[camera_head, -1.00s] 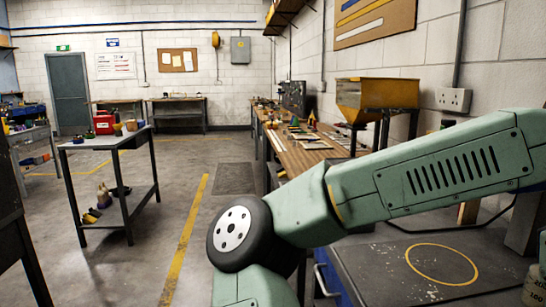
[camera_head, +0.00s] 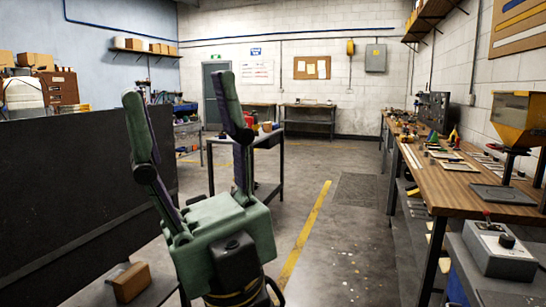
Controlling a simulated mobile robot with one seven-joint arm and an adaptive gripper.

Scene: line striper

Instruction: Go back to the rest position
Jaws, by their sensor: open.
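My gripper (camera_head: 178,92) stands upright in the left middle of the head view, with its green palm below and two long dark-padded fingers pointing up. The fingers are spread wide apart and nothing is between them. It is in the air in front of a small table (camera_head: 268,141), part of which it hides. The rest of my arm below the wrist is cut off by the lower picture edge.
A dark panel (camera_head: 60,175) stands close on the left, with a cardboard-brown block (camera_head: 131,282) at its foot. The floor between is clear.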

